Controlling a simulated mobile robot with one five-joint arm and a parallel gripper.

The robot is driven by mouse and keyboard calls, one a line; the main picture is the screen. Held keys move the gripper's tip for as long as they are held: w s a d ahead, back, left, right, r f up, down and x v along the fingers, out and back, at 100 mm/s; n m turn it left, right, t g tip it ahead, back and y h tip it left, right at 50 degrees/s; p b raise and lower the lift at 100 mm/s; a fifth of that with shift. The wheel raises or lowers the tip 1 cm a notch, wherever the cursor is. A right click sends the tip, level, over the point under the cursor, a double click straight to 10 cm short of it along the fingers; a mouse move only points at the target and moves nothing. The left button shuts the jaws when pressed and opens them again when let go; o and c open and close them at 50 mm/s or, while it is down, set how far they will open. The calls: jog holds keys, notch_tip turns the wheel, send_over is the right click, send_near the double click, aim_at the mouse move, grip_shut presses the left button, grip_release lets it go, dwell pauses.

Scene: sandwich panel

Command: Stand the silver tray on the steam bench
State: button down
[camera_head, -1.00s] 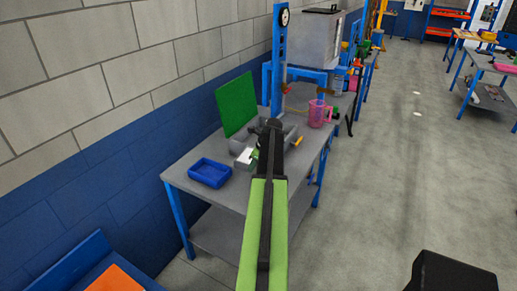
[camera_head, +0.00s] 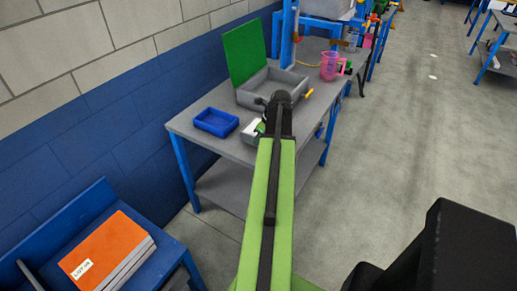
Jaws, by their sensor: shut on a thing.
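My arm reaches forward, and my gripper (camera_head: 262,128) at its end is mostly hidden behind the black wrist. Just left of the wrist a small grey and white thing (camera_head: 250,133) shows in front of the bench's worktop. It looks held in my shut gripper and may be the silver tray; most of it is hidden. A grey-topped bench (camera_head: 192,125) with blue legs stands ahead, probably the steam bench, though no label shows. I cannot tell whether the held thing touches the bench.
A blue tray (camera_head: 215,122) and an open grey box (camera_head: 258,98) with an upright green panel (camera_head: 245,53) occupy the worktop. A pink jug (camera_head: 329,66) stands farther back. A blue bench (camera_head: 62,233) with an orange-topped stack (camera_head: 103,245) is at lower left.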

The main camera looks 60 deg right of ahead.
notch_tip(320, 180, down, 4)
jog(key=b, duration=0.4)
jog(key=shift+f, duration=0.2)
jog(key=shift+r, duration=0.25)
jog(key=shift+f, duration=0.2)
jog(key=c, duration=1.5)
grip_release()
jog(key=shift+s+r+p, duration=0.1)
jog(key=shift+r+p, duration=0.35)
jog(key=shift+r, duration=0.15)
jog(key=p+v, duration=0.9)
jog(key=v, duration=0.1)
jog(key=shift+r+p, duration=0.25)
jog(key=shift+p, duration=0.1)
jog(key=shift+s+r+p, duration=0.25)
jog(key=shift+r+p, duration=0.15)
